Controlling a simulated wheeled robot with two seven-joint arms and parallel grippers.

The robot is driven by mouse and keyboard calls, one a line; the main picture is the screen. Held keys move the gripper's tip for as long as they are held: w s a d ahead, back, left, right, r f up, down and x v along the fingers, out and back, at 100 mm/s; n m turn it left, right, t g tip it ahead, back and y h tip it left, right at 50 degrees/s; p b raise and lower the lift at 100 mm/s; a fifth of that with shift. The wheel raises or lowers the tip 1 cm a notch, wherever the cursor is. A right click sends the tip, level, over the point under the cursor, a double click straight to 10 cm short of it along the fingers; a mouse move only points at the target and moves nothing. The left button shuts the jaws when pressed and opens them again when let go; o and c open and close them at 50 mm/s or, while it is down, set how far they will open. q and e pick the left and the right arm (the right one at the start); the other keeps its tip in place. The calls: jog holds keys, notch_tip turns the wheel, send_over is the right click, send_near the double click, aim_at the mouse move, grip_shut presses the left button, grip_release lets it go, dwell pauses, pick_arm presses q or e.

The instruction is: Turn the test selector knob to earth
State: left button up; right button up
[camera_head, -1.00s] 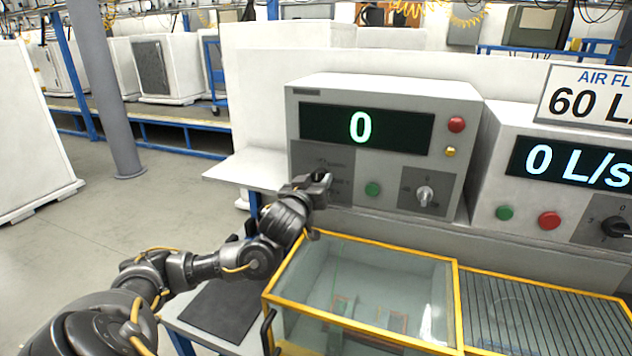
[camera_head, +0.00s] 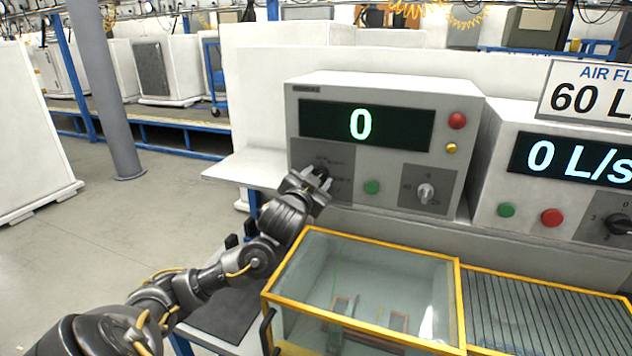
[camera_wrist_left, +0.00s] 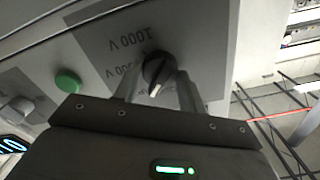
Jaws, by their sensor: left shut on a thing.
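The test selector knob (camera_wrist_left: 158,70) is black with a pale pointer mark, on a grey panel that shows upside-down "1000 V" and another partly covered voltage label in the left wrist view. Its pointer mark lies toward the gripper's side of that picture. My left gripper (camera_head: 318,180) is at the selector panel (camera_head: 308,152), at the left of the tester's front, and covers most of the knob in the head view. In the left wrist view its two fingers (camera_wrist_left: 160,84) are shut on the knob, one on each side. I cannot read an earth label. My right gripper is out of view.
The tester (camera_head: 468,100) shows 0 on its display. A green button (camera_head: 372,187) sits just right of the selector panel, and another knob (camera_head: 425,193) farther right. A yellow-framed clear box (camera_head: 365,238) stands below the tester. A second meter stands at the right.

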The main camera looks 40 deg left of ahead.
pick_arm(q)
jog(key=shift+m, duration=0.7)
jog(key=o, duration=1)
